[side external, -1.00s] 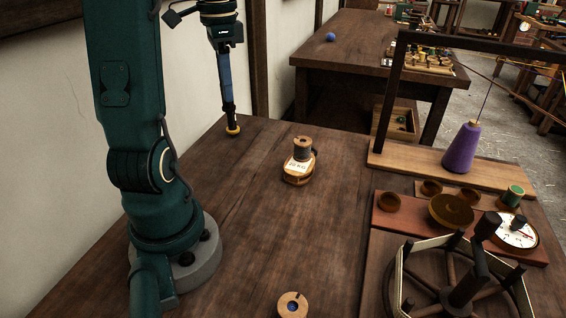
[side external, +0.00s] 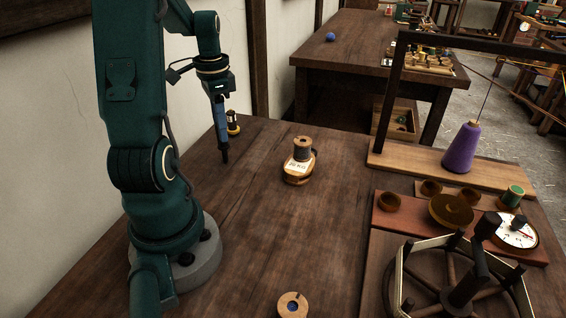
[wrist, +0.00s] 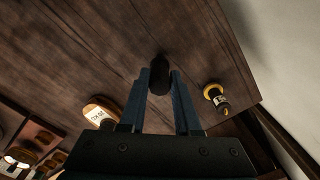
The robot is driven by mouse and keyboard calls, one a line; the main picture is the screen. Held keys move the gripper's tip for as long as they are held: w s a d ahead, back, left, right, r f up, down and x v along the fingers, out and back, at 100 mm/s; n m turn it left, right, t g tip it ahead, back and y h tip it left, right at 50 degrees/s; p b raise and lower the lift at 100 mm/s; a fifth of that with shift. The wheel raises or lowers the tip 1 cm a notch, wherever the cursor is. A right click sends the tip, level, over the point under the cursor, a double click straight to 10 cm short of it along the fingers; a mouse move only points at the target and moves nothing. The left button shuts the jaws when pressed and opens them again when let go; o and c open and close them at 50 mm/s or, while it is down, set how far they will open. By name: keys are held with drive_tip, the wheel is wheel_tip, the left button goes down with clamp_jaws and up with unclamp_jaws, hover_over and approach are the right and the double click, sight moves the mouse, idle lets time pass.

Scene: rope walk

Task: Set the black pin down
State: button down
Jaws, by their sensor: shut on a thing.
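My gripper (side external: 219,129) is shut on the black pin (side external: 224,154), which points down below the fingers over the far left part of the wooden table. In the wrist view, the dark rounded pin (wrist: 159,76) sits between the two blue fingertips (wrist: 160,84). The pin looks about upright in the side view. I cannot tell whether its lower end touches the table or hangs just above it.
A small yellow-and-black piece (side external: 233,124) stands behind my gripper near the table's far corner. A labelled wooden weight with a spool (side external: 299,165) stands to the right. A wooden disc (side external: 292,305) lies at the front. The table (side external: 235,215) between them is bare.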

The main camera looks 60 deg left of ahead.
drive_tip(key=shift+f, duration=0.15)
drive_tip(key=c, duration=0.6)
unclamp_jaws()
wheel_tip(320, 180, up, 12)
drive_tip(key=w+d+t+y, duration=0.1)
drive_tip(key=w+d, duration=0.1)
drive_tip(key=d, duration=0.5)
drive_tip(key=w+d+t, duration=0.1)
drive_tip(key=w+d, duration=0.2)
drive_tip(key=d, duration=0.3)
drive_tip(key=s+d+f+t, duration=0.1)
drive_tip(key=d, duration=0.3)
drive_tip(key=s+d+f+t, duration=0.1)
drive_tip(key=s+d, duration=0.1)
drive_tip(key=d, duration=0.2)
drive_tip(key=s+d+f+t+h, duration=0.1)
drive_tip(key=d, duration=0.3)
drive_tip(key=shift+s+d+f+t, duration=0.15)
drive_tip(key=shift+d+t, duration=0.15)
